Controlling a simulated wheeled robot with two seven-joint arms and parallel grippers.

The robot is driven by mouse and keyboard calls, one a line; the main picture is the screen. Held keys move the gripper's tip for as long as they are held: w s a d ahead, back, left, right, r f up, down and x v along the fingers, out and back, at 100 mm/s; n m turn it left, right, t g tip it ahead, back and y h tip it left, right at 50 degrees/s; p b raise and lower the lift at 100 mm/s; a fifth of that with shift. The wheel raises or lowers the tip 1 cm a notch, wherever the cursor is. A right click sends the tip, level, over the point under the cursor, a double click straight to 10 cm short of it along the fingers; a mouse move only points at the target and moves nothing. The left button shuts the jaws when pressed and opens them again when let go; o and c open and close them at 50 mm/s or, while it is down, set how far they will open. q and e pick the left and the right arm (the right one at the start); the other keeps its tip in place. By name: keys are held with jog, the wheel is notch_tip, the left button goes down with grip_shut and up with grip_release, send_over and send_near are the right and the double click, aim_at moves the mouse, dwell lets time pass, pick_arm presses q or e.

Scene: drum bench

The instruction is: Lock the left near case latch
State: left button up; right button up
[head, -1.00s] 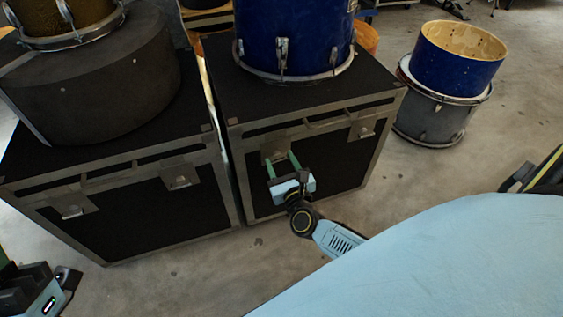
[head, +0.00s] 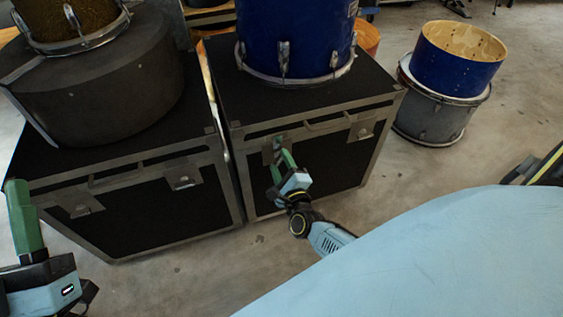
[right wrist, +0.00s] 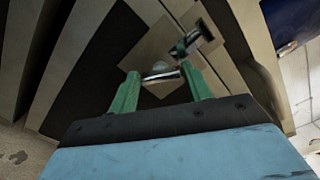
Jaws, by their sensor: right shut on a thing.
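The right black case (head: 310,185) has a metal latch (head: 268,153) at the left of its front face. My right gripper (head: 280,158) is at this latch, its green fingers turned. In the right wrist view the gripper (right wrist: 160,76) has its fingers on either side of the shiny metal latch piece (right wrist: 162,75) and is shut on it, in front of the square latch plate (right wrist: 147,46). The fingers partly hide the latch in the head view. My left gripper (head: 25,218) is at the lower left, away from the cases; its opening cannot be made out.
A second latch (head: 362,128) is on the same case's right side. A blue drum (head: 295,40) stands on top. The left case (head: 140,210) stands close beside it, with a dark round case (head: 105,85) on top. Stacked drums (head: 455,60) stand on the floor at right.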

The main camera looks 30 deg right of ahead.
jog(key=n+p, duration=0.1)
jog(key=n, duration=0.3)
pick_arm(q)
jog(key=shift+w+d+f+g+y, duration=0.15)
jog(key=shift+w+f+g, duration=0.15)
jog(key=shift+f+g, duration=0.25)
jog(key=shift+w+a+f+g+y, duration=0.1)
jog(key=shift+w+f+g, duration=0.15)
jog(key=shift+f+g, duration=0.25)
jog(key=shift+w+d+f+g+y, duration=0.15)
jog(key=shift+w+f+g, duration=0.15)
jog(key=shift+f+g, duration=0.25)
pick_arm(e)
jog(key=shift+f+n, duration=0.15)
jog(key=shift+n, duration=0.85)
pick_arm(q)
jog(key=shift+a, duration=0.1)
pick_arm(e)
jog(key=o, duration=1)
pick_arm(q)
jog(key=shift+p, duration=0.3)
pick_arm(e)
jog(key=shift+s, duration=0.1)
